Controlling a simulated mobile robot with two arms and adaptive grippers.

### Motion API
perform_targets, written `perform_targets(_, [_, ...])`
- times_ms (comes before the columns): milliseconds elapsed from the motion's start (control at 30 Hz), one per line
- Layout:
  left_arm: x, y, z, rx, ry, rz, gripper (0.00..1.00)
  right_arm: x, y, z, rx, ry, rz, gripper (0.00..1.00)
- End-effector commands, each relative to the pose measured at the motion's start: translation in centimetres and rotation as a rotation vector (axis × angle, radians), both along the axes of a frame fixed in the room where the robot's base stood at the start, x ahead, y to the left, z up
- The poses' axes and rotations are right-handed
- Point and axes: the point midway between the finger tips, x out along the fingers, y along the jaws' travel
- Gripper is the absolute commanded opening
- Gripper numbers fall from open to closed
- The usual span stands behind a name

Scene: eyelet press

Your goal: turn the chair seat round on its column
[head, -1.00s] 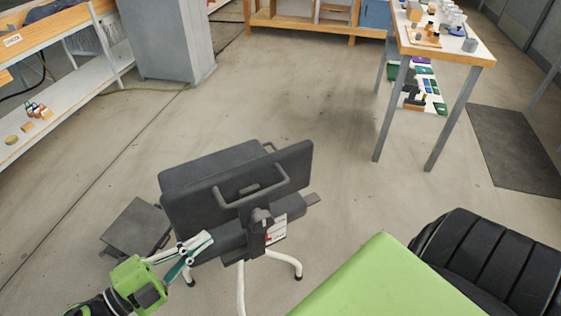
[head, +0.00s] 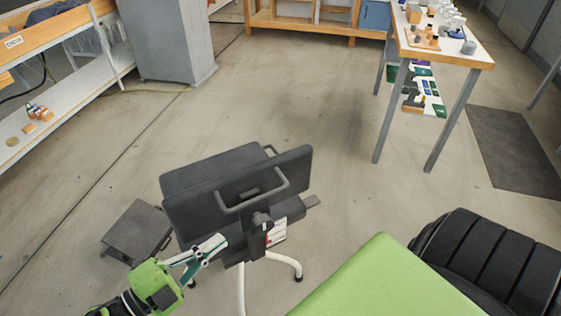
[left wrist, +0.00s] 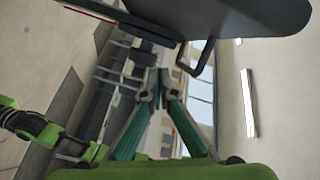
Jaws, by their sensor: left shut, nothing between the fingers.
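The dark grey chair (head: 236,192) stands in the lower middle of the head view, its backrest with a bent handle (head: 252,195) turned toward me. White legs (head: 285,262) show below; most of the column is hidden. My left gripper (head: 222,242) is shut and empty, its tips at the lower left part of the chair, by the dark seat edge. I cannot tell whether they touch it. In the left wrist view the fingertips (left wrist: 160,78) meet below a dark chair panel (left wrist: 235,12). My right gripper is not in view.
A low dark step stool (head: 137,232) stands left of the chair. My green base top (head: 395,285) and a black padded seat (head: 490,262) fill the lower right. A table (head: 455,55) with small parts stands at the upper right. Floor behind the chair is clear.

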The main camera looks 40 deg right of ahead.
Motion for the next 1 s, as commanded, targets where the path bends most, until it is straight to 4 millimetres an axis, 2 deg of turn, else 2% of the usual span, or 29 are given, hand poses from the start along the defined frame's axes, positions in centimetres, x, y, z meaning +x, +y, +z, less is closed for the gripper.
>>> perform_targets(67, [-0.3,-0.4,0.1,0.000,0.001,0.000,0.00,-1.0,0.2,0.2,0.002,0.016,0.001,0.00])
perform_targets(567, [-0.5,-0.8,0.0,0.000,0.000,0.000,0.00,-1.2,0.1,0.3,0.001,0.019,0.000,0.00])
perform_targets(1000, [-1.7,-3.0,0.1,0.000,0.000,0.000,0.00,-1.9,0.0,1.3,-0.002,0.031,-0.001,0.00])
